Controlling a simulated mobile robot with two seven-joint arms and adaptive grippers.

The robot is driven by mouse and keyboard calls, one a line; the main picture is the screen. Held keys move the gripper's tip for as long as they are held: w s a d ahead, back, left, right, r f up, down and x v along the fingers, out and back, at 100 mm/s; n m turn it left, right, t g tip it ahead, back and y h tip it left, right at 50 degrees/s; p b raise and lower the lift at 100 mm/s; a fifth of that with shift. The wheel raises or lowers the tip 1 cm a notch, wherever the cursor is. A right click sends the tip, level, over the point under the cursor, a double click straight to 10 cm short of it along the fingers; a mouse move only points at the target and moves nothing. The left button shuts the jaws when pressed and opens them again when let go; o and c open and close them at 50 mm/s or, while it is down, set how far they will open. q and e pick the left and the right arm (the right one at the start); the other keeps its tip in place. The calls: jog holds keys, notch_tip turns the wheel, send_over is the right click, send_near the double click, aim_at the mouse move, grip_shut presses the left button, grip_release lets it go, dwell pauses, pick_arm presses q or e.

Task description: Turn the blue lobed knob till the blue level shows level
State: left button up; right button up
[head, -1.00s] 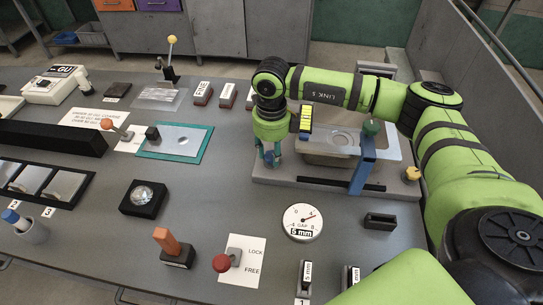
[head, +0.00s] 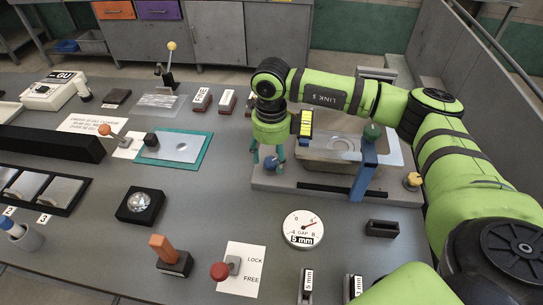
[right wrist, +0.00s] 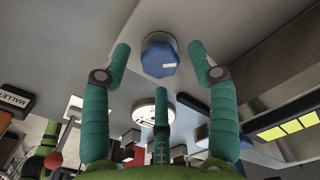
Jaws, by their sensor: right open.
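The blue lobed knob (right wrist: 160,56) is in the upper middle of the right wrist view, with a pale mark on its face. In the head view the knob (head: 271,162) shows partly, on the front left of the grey sink platform (head: 330,188). My right gripper (right wrist: 160,62) is open, with two green fingers on either side of the knob and a third below it. Gaps show between fingers and knob. In the head view my right gripper (head: 263,156) points down at the knob. A blue bar (head: 364,170) stands slightly tilted at the sink's right; I cannot tell whether it is the level.
A green knob (head: 372,131) and a yellow knob (head: 413,180) are on the platform's right. A round gap gauge (head: 303,228), a small black box (head: 381,229) and a red-knobbed lever (head: 220,270) stand in front.

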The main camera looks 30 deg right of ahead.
aim_at(271, 161)
notch_tip(271, 161, up, 11)
jog(key=shift+r, duration=0.2)
dwell(0.6)
